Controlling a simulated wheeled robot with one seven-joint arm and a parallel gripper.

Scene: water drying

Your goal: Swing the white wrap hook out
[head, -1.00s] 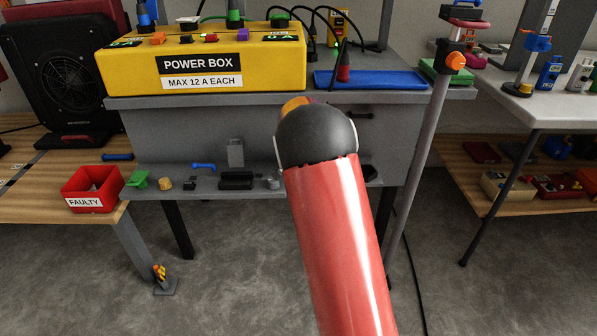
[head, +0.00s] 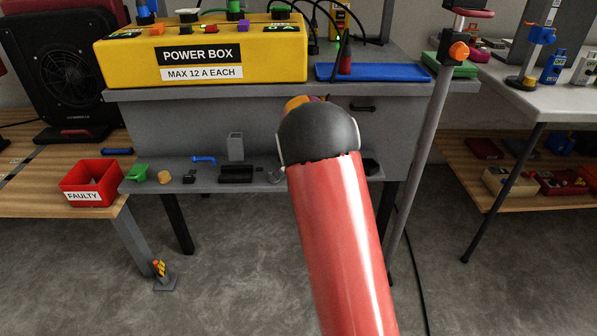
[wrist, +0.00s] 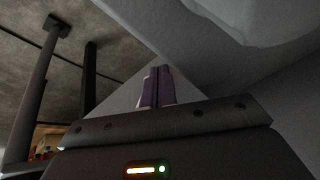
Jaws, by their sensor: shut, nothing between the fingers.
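My gripper (wrist: 157,86) shows in the wrist view as two purple-grey fingers, closed together with nothing between them. In the head view my red arm and its black joint hide the gripper. I cannot make out a white wrap hook for certain in either view. A pale, rounded surface (wrist: 258,18) fills the upper right of the wrist view, beyond the fingers; I cannot tell what it is or whether the fingers touch it.
A yellow power box (head: 125,66) and a blue tray (head: 385,73) stand on the grey bench (head: 150,94). Below is a lower shelf (head: 208,181) with small parts. A red FAULTY bin (head: 86,196) is at left. A grey pole (head: 425,150) stands right of my arm.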

